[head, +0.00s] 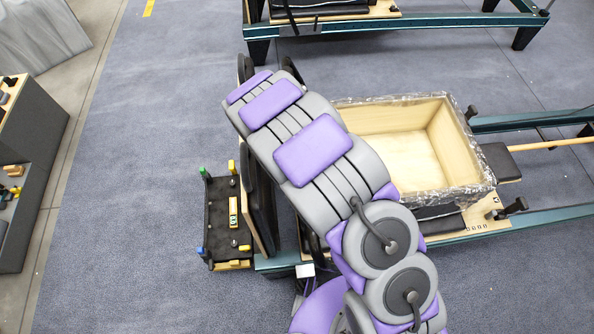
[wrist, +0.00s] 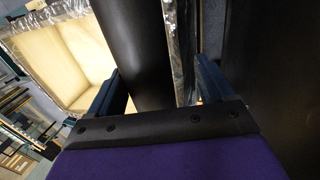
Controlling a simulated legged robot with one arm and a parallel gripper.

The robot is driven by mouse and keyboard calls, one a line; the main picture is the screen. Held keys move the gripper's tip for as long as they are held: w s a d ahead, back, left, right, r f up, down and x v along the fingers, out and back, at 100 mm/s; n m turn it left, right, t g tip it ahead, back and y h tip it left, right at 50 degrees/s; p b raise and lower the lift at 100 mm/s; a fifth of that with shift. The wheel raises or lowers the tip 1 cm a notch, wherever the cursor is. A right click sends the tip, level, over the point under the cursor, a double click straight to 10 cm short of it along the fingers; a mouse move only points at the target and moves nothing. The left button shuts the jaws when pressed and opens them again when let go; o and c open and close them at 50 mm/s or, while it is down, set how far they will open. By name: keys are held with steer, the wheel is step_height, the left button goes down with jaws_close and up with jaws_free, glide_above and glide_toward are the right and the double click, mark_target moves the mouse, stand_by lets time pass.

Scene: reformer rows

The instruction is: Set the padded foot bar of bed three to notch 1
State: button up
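In the wrist view my gripper (wrist: 161,75) has its two dark blue fingers spread apart. A thick black padded bar (wrist: 132,45), which looks like the foot bar, runs lengthwise into the space between them. It lies nearer the left finger, with a gap to the right finger; I cannot tell whether it touches either. In the head view my arm covers the middle of the bed (head: 545,213), most of the bar and my gripper. Dark padded ends show just beyond the arm. The notches and the bar's present setting are hidden.
An open cream box (head: 400,147) with a wrapped rim stands on the bed, right beside my arm. A black tray (head: 222,215) with small coloured pieces sits at the bed's left end. Another bed (head: 400,22) lies behind. Carpet at left is clear.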

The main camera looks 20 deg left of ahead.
steer(key=p+v, duration=0.3)
steer(key=v, duration=1.4)
steer(key=shift+a, duration=0.2)
steer(key=shift+r, duration=0.1)
steer(key=s+d+r+m+g, duration=0.1)
steer(key=s+d+r+m, duration=0.1)
steer(key=d+r, duration=0.65)
steer(key=s+d+r+m+g, duration=0.15)
steer(key=d+r, duration=0.25)
steer(key=d, duration=0.9)
steer(key=s+d+r+y, duration=0.1)
steer(key=s+d, duration=0.2)
steer(key=s, duration=0.4)
steer(key=s+d+r+y, duration=0.1)
steer(key=s+d, duration=0.2)
steer(key=s, duration=0.4)
steer(key=s+d+r+m+y, duration=0.1)
steer(key=s+d+r, duration=0.1)
steer(key=s+d, duration=0.2)
steer(key=s, duration=0.3)
steer(key=shift+g, duration=0.35)
steer(key=shift+d+f, duration=0.1)
